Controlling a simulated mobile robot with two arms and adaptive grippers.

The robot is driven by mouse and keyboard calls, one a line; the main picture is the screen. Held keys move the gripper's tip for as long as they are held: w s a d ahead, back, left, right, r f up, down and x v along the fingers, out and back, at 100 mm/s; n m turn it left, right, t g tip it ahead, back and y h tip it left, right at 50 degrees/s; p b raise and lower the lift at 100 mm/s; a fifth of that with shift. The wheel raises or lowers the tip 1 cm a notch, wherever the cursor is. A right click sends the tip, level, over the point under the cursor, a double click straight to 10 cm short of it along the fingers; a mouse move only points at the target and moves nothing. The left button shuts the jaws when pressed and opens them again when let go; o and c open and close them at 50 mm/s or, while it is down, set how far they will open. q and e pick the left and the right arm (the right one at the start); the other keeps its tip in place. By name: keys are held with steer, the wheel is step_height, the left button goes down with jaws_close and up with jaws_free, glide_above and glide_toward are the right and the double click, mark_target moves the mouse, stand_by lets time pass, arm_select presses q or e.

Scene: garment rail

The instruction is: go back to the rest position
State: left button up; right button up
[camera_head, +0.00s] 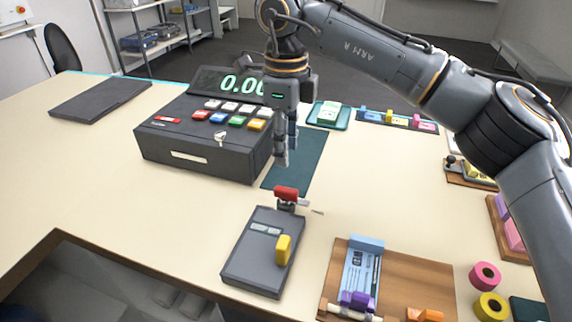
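My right gripper (285,150) hangs pointing down from my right arm, which reaches in from the right side. The register's display (240,84) reads about 0.00, partly covered by my gripper. My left gripper is not in view.
A grey device (255,258) with a yellow handle stands in front of the gripper, with a red-topped piece (286,193) behind it. A wooden board (412,283) and tape rolls (490,306) lie at the front right. The table's left part is mostly clear.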

steer(key=shift+r, duration=0.9)
